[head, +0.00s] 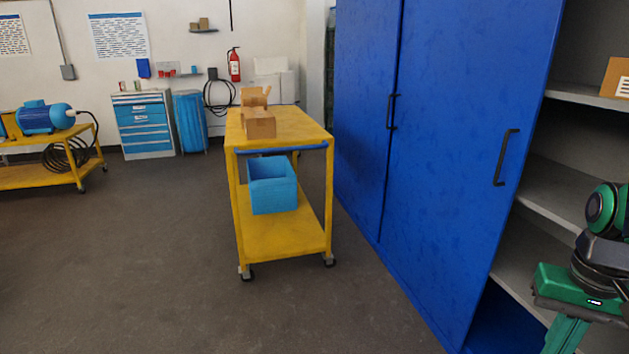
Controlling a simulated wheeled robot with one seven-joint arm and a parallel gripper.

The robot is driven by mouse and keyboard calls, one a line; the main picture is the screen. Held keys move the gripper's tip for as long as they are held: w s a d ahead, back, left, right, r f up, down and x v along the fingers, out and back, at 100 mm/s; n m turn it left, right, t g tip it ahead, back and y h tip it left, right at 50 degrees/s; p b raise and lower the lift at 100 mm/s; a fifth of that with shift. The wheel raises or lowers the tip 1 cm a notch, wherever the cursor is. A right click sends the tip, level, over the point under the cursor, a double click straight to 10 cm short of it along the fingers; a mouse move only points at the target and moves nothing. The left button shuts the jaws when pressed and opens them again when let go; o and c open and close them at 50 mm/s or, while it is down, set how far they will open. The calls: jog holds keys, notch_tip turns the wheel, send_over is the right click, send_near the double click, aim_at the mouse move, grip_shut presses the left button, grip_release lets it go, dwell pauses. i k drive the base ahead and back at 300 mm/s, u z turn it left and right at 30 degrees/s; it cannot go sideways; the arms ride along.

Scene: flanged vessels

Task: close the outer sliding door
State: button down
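A tall blue cabinet with two sliding doors stands on the right in the head view. The nearer door (450,150), which looks like the outer one, has a black vertical bar handle (505,158) near its right edge. To its left is the farther door (363,100) with a similar black handle (391,112). Right of the nearer door the cabinet is open and shows its shelves. My gripper (575,292), green and dark, is at the lower right edge before this opening, apart from the handle.
Grey shelves (555,188) fill the open bay, with a cardboard box (616,78) on the upper one. A yellow cart (285,235) with boxes and a blue bin (272,186) stands left of the cabinet. Floor is clear between them and at front left.

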aim_at(480, 69)
jog(key=z, duration=0.05)
jog(key=i, duration=2.35)
jog(key=z, duration=0.2)
jog(key=i, duration=1.35)
jog(key=z, duration=0.1)
